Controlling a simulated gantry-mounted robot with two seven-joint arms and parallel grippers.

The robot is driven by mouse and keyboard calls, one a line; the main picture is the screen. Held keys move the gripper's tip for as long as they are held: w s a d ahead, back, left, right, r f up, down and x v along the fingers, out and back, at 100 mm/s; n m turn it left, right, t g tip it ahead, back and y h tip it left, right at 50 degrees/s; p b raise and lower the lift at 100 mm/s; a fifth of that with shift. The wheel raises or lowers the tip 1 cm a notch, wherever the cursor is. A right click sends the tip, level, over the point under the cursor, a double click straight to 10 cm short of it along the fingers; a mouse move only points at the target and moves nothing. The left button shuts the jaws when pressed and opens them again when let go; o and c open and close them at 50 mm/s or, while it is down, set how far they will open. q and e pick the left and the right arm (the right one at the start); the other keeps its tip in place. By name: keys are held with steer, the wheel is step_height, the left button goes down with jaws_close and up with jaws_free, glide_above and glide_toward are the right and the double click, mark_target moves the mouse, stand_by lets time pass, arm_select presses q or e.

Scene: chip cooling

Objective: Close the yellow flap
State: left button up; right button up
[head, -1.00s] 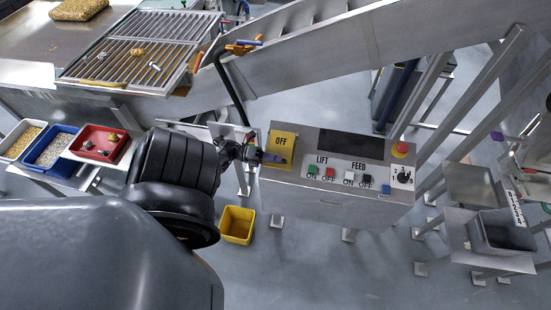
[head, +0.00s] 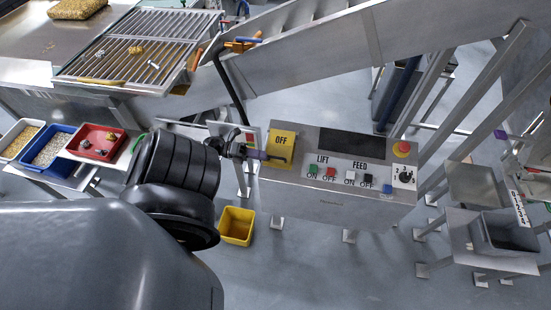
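The yellow flap (head: 281,144), marked OFF, is at the left end of the grey control panel (head: 330,194). From this angle I cannot tell how far it stands open. My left gripper (head: 270,156) reaches in from the left, with its dark purplish fingertips over or against the flap's lower left part. The fingers are small and seen edge-on, so their gap is unclear. My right gripper is not in view.
The panel carries LIFT and FEED buttons, a red emergency knob (head: 401,149) and a rotary dial (head: 404,176). A yellow bin (head: 236,226) stands on the floor below. A metal conveyor chute (head: 300,48) runs behind the panel.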

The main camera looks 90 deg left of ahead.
arm_select(q)
steer(key=shift+b+v, duration=0.6)
steer(key=shift+v, duration=1.85)
steer(key=shift+d, duration=0.15)
